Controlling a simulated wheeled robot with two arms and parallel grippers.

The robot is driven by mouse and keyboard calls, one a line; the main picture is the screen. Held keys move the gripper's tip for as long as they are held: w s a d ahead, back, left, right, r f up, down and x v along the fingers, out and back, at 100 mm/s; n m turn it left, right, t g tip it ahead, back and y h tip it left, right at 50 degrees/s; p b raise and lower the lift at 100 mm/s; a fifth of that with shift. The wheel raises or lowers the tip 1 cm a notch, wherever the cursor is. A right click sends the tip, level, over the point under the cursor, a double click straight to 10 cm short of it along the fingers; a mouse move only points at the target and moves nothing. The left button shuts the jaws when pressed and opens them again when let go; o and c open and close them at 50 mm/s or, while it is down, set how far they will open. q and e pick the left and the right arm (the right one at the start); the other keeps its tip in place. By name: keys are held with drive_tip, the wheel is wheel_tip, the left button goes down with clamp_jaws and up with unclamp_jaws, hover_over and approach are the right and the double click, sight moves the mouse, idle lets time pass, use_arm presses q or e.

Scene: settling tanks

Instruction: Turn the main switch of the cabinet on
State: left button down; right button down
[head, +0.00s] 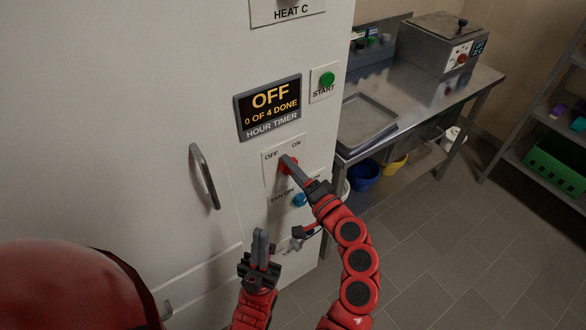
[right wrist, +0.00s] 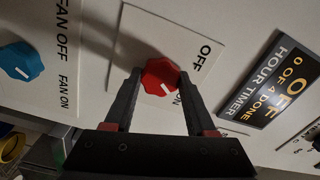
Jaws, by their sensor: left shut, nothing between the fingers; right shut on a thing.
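The main switch is a red knob (head: 284,166) on a white plate marked OFF and ON, on the light cabinet front (head: 225,60). My right gripper (head: 289,161) is shut on it and partly hides it. In the right wrist view the red knob (right wrist: 160,75) sits between the two fingertips (right wrist: 160,82). A white mark on it lies on its lower side, seemingly nearer the ON label, which a finger partly covers. My left gripper (head: 260,243) is shut and empty, in front of the lower cabinet, apart from the panel.
The hour timer display (head: 269,106) reads OFF, 0 of 4 done. A green START button (head: 327,79) is at its right. A blue fan knob (head: 299,200) sits just below the switch. A door handle (head: 204,176) juts out at left. A steel table (head: 425,110) stands at right.

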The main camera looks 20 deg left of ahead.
drive_tip(key=shift+c, duration=1.1)
unclamp_jaws()
drive_tip(key=p+v, duration=0.1)
drive_tip(key=v, duration=1.6)
drive_tip(key=shift+s+d+p, duration=0.2)
drive_tip(key=shift+p, duration=0.1)
